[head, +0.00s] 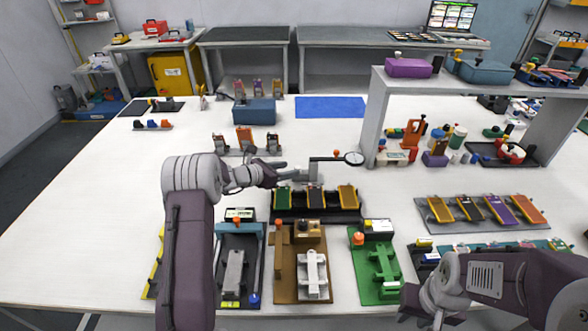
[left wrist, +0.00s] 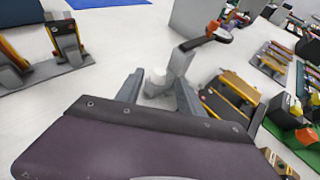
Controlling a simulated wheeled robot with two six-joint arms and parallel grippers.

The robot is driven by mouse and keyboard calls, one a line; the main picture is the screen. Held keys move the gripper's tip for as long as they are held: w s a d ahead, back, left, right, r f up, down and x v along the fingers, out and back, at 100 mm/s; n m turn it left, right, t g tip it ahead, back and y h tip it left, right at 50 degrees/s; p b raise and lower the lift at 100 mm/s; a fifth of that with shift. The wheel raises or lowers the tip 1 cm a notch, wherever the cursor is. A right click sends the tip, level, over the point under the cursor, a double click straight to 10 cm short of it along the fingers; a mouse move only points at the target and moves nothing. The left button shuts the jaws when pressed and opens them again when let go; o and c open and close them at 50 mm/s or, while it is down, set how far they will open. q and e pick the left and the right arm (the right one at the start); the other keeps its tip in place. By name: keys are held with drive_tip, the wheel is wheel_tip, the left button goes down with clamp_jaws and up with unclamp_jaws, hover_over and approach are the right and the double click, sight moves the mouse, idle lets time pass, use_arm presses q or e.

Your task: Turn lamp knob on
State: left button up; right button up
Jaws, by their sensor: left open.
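The lamp has a grey post (head: 314,171), a dark arm, an orange cap (head: 337,153) and a round, dark-rimmed head (head: 354,158). In the left wrist view its post (left wrist: 181,60) rises just beyond my fingers. A pale round piece (left wrist: 157,76), which looks like the knob, stands at the lamp's base, in line with the gap between the fingers; I cannot tell whether they touch it. My left gripper (head: 284,172) is open, just left of the lamp, and shows in the left wrist view (left wrist: 158,92). My right gripper (head: 435,314) is low at the right; its jaws are unclear.
A dark rack (head: 318,216) with several pouch cells lies just in front of the lamp. Blue, brown and green fixtures (head: 381,262) line the front edge. A grey shelf (head: 376,117) stands at the right. The white table's left side (head: 95,200) is clear.

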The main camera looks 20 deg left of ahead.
sight(296, 168)
use_arm(q)
drive_tip(key=x, duration=0.4)
drive_tip(key=shift+s, duration=0.1)
clamp_jaws()
drive_tip(key=shift+a+r+m+g+h+p, duration=0.15)
drive_tip(key=shift+r+m+g+h+p, duration=0.2)
drive_tip(key=shift+m+h+p, duration=0.35)
drive_tip(key=shift+f+g, duration=0.15)
drive_tip(key=shift+g, duration=0.2)
drive_tip(key=shift+f+m+g+h, duration=0.15)
drive_tip(key=shift+m+g+h, duration=0.35)
drive_tip(key=shift+m+h, duration=0.35)
unclamp_jaws()
